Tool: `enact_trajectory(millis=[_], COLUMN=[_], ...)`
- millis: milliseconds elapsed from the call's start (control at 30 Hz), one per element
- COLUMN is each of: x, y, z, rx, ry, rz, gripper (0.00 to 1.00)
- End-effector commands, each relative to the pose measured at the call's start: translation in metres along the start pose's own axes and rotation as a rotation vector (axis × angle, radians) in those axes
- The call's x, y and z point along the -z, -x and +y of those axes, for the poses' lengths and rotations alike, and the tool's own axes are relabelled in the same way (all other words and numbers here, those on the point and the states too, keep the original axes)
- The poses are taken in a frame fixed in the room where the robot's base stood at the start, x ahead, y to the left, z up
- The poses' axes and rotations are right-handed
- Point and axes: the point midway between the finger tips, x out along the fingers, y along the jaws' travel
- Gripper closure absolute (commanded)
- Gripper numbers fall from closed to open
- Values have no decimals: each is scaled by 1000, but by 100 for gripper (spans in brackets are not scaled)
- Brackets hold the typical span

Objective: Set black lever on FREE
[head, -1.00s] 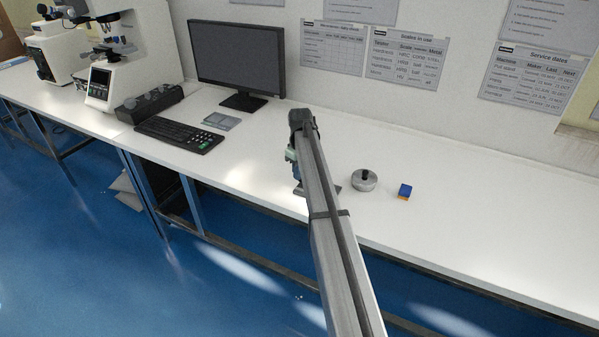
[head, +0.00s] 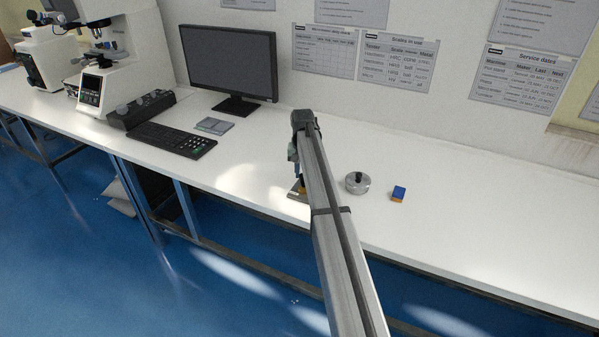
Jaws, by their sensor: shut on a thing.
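My arm reaches up from the bottom over the white bench and covers most of my gripper (head: 299,178). Only a narrow strip of the gripper shows at the left of the arm, low over the bench. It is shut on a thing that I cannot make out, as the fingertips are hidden. A small grey plate with a yellowish patch (head: 297,194) shows just under it, partly behind the arm. I cannot make out the black lever or any FREE mark.
A round metal piece with a black knob (head: 357,184) and a small blue and orange block (head: 398,194) stand right of the arm. A keyboard (head: 171,139), monitor (head: 229,66) and white tester (head: 131,70) are at the left. The bench (head: 470,215) is clear at the right.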

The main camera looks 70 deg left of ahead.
Motion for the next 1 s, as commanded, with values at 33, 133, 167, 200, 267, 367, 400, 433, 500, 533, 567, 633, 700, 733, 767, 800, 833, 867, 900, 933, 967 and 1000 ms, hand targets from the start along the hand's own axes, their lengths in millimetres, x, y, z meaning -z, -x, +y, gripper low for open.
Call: enact_trajectory(millis=[33, 133, 167, 200, 267, 367, 400, 433, 500, 533, 567, 633, 700, 733, 767, 800, 833, 867, 900, 933, 967, 1000], x=[0, 1, 1, 1, 1, 1, 1, 1, 1, 1, 1, 1, 1, 1, 1, 1, 1, 1, 1, 1, 1, 1], y=[0, 0, 0, 0, 0, 0, 0, 0, 0, 0, 0, 0, 0, 0, 0, 0, 0, 0, 0, 0, 0, 0], z=[1, 3, 4, 4, 5, 6, 7, 7, 7, 7, 7, 7, 7, 7, 7, 7, 7, 7, 7, 7, 7, 7], rx=[0, 0, 0, 0, 1, 1, 1, 1, 1, 1, 1, 1, 1, 1, 1, 1, 1, 1, 1, 1, 1, 1], ry=[-29, -81, -94, -110, -130, -155, -162, -167, -174, -176, -177, -179, -179, -179, -179, -178, -178, -178, -178, -178, -178, -178], rz=[1, 1, 1, 1, 1, 1, 1, 1, 1, 1, 1, 1, 1, 1, 1, 1, 1, 1, 1, 1, 1, 1], gripper=[100, 100, 100, 100, 100, 100, 100, 100, 100, 100, 100, 100, 100, 100, 100, 100, 100, 100, 100, 75, 73, 69])
